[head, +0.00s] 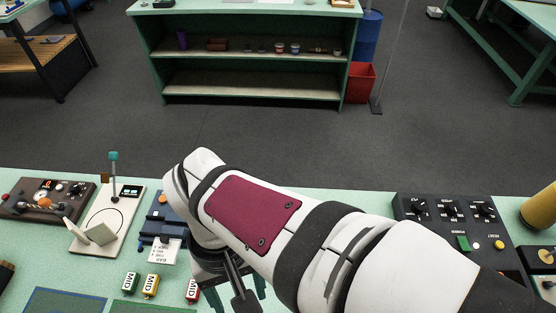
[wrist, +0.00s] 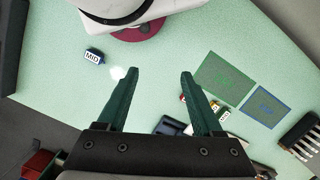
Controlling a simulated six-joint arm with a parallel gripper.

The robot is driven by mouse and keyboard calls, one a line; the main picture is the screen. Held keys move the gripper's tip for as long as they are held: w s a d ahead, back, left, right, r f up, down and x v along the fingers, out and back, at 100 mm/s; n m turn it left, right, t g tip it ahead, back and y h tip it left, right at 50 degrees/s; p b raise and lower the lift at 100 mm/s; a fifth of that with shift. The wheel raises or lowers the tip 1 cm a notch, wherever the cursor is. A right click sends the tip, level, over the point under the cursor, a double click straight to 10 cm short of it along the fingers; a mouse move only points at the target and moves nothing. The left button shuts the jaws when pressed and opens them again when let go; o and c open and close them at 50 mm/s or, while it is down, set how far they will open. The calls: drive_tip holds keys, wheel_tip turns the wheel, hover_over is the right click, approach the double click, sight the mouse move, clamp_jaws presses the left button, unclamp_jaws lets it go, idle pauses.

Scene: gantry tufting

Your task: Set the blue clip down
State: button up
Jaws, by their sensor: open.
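The blue clip (wrist: 93,57), a small block with a white MID label, lies on the pale green table at the upper left of the wrist view. It is apart from my gripper (wrist: 160,73), whose two dark green fingers are spread with nothing between them. In the head view my arm covers the middle of the table, and I cannot see the blue clip there. A green clip (head: 131,282), a yellow clip (head: 150,286) and a red clip (head: 193,291), also labelled MID, stand left of my gripper.
A green-outlined square (wrist: 222,80) and a blue-outlined square (wrist: 263,104) are marked on the table. A blue fixture (head: 162,220) and a lever panel (head: 105,217) stand left of my arm. A black control box (head: 450,225) stands right. The table around the blue clip is clear.

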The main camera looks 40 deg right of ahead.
drive_tip(key=w+d+f+n+g+h, duration=0.1)
drive_tip(key=d+f+n+g+h, duration=0.1)
drive_tip(key=f+n+h, duration=0.1)
drive_tip(key=w+d+f+n+g+h, duration=0.2)
drive_tip(key=f+n+g+h, duration=0.1)
drive_tip(key=f+n, duration=0.2)
drive_tip(key=w+d+f+n+g+h, duration=0.2)
drive_tip(key=f+n+h, duration=0.2)
drive_tip(key=f, duration=0.2)
drive_tip(key=shift+w+d+f+n, duration=0.15)
drive_tip(key=shift+d+f+n, duration=0.05)
drive_tip(key=shift+f+n, duration=0.1)
drive_tip(key=shift+g+h, duration=0.3)
drive_tip(key=x, duration=1.1)
drive_tip(key=f+x, duration=0.1)
drive_tip(key=x, duration=0.4)
drive_tip(key=shift+w, duration=0.1)
clamp_jaws()
